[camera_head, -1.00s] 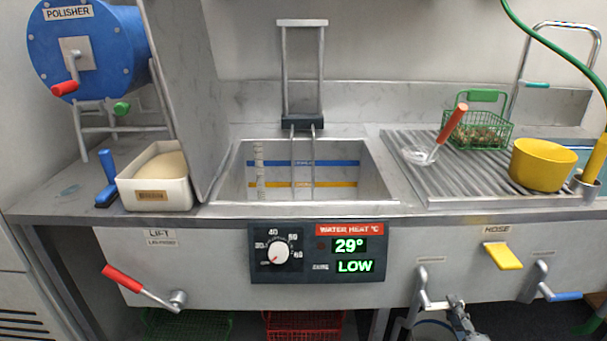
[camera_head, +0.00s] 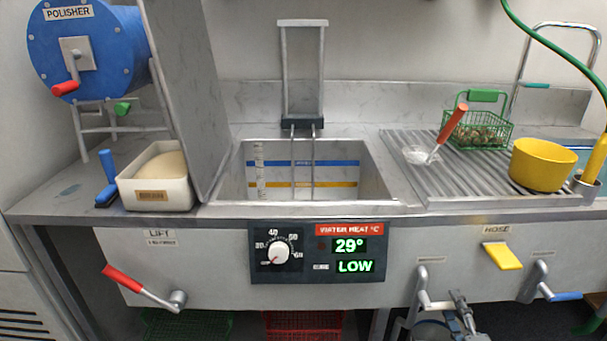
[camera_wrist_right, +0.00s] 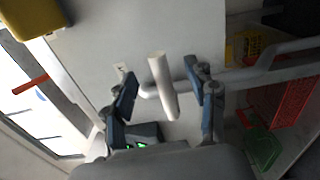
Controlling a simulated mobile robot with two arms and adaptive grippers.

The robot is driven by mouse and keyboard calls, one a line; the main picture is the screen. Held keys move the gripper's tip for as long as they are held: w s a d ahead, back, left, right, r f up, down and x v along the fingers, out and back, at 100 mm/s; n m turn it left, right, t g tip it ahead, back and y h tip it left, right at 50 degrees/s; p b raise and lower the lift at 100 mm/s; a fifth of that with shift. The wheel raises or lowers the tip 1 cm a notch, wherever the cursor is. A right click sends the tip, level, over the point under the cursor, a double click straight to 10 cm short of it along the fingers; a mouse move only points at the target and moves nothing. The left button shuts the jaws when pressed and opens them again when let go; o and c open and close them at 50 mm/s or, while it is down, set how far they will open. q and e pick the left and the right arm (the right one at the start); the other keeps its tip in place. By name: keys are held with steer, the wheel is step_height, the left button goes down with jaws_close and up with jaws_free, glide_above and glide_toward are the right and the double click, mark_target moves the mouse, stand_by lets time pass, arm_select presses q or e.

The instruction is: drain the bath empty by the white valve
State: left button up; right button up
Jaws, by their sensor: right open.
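The bath (camera_head: 225,180) is the sunken metal basin in the counter, with blue and yellow lines inside; its water level is hard to tell. The white valve (camera_head: 424,297) is a white-handled lever on a grey pipe below the counter front, right of the heat panel. My right gripper (camera_head: 457,298) is low at the front, just right of that handle. In the right wrist view, my open right gripper (camera_wrist_right: 165,90) has one finger on either side of the white valve handle (camera_wrist_right: 162,85), with gaps visible. My left gripper is not in view.
The heat panel (camera_head: 318,252) reads 29° and LOW. A yellow hose lever (camera_head: 503,256) and a blue-handled valve (camera_head: 562,296) are to the right; a red-handled lift lever (camera_head: 140,287) is left. Green (camera_wrist_right: 262,148) and red (camera_wrist_right: 283,95) crates are below.

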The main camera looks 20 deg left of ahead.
steer(key=shift+s+d, duration=0.1)
steer(key=shift+s, duration=0.25)
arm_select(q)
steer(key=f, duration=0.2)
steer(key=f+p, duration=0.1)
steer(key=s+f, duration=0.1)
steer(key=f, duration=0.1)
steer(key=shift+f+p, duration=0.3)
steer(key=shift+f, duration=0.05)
arm_select(e)
steer(key=v, duration=0.8)
steer(key=shift+s+d, duration=0.1)
